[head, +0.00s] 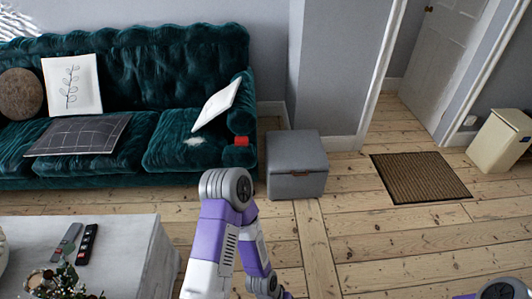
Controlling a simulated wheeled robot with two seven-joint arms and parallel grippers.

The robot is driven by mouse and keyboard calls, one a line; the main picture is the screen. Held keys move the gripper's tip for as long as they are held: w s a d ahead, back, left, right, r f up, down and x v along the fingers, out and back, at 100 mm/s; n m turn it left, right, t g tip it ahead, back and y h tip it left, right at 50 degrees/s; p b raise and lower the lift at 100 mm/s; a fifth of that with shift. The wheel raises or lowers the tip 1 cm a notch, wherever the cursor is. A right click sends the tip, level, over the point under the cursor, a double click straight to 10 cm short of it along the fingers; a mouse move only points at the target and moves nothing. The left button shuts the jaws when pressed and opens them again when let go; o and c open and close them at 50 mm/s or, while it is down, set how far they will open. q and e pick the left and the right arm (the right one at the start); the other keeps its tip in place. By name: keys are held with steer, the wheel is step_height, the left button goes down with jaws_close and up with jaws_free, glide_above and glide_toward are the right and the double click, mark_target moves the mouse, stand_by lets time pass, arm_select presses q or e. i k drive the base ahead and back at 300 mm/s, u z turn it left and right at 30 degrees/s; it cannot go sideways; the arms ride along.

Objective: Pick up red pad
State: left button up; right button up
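A small red pad (241,140) shows at the right end of the green sofa, at the front of its armrest. It is small in the picture, and I cannot tell exactly how it rests there. My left arm rises from the bottom middle and bends back down, with its elbow below the pad in the picture. Part of my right arm shows at the bottom right corner. Neither gripper is in view.
The dark green sofa (180,78) holds several cushions. A grey storage box (297,165) stands close to its right end. A pale table (125,240) with remotes stands at front left. A brown doormat (420,178) and a beige bin (499,141) lie right. Floorboards between are clear.

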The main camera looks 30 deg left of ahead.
mark_target(239, 141)
steer(key=u, duration=0.7)
steer(key=i, duration=0.5)
steer(key=u, duration=1.1)
steer(key=i, duration=1.25)
steer(key=z, duration=0.9)
steer(key=i, duration=0.75)
steer(key=z, duration=0.85)
